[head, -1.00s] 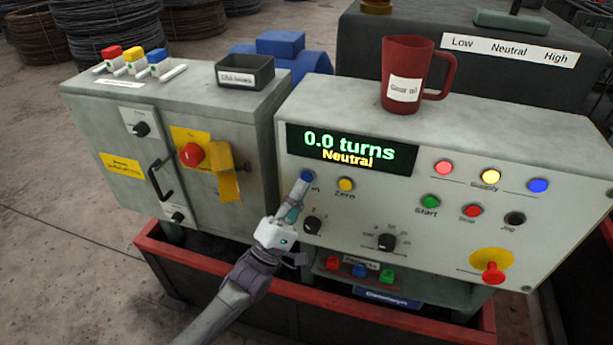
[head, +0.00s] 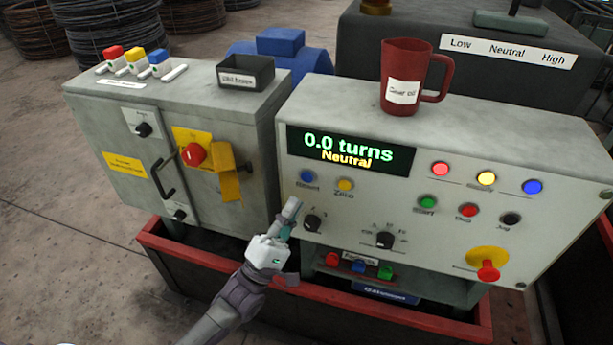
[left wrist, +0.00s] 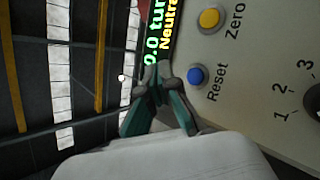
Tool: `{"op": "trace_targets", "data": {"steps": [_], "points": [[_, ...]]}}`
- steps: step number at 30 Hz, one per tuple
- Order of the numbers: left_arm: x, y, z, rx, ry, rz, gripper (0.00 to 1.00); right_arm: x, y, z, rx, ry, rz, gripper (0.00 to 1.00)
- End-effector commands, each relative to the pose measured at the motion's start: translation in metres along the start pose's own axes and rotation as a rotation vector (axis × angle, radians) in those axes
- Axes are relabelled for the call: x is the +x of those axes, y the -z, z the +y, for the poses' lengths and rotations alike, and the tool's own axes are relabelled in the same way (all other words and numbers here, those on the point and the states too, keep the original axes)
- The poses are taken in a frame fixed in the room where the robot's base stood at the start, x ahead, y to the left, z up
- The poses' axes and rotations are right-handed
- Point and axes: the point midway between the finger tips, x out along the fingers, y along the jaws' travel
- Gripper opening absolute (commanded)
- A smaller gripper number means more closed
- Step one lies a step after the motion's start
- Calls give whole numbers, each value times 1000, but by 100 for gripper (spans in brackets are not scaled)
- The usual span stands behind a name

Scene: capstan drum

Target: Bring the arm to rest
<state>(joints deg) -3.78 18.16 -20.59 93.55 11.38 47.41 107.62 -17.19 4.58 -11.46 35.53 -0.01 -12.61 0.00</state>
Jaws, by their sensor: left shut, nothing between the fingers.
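My left gripper (head: 289,215) is shut and empty in front of the control panel (head: 440,240), below the blue Reset button (head: 307,176) and beside the selector knob marked with numbers (head: 312,223). In the left wrist view the closed fingertips (left wrist: 160,75) show close to the Reset button (left wrist: 196,76), with the yellow Zero button (left wrist: 210,18) beyond it. The display (head: 348,149) reads "0.0 turns" and "Neutral". My right gripper is out of view.
A red jug (head: 405,75) labelled gear oil stands on the panel housing. A grey cabinet (head: 130,150) with a red rotary switch (head: 194,154) and yellow tag stands at left. A red-rimmed trough (head: 420,327) runs below. A red stop button (head: 488,270) sits at lower right.

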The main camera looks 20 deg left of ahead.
Motion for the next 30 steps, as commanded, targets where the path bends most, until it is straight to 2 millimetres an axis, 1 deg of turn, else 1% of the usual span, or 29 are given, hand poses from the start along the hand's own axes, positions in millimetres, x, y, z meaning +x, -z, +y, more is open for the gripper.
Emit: {"op": "trace_targets", "data": {"steps": [15,17,20,23,24,26,27,29,30], "points": [[0,0,-1,2,2,1,0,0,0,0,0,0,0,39],[-3,2,-6,15,18,9,0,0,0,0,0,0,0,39],[-17,12,-30,95,101,44,0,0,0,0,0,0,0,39],[-51,30,-74,246,268,93,0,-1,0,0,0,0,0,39],[-71,38,-95,319,355,107,0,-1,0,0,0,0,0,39],[-104,49,-126,430,494,117,0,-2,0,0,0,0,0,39],[-128,55,-144,501,588,115,0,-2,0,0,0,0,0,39],[-167,61,-170,598,729,97,0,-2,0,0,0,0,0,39],[-193,64,-185,658,822,77,0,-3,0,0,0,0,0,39]]}}
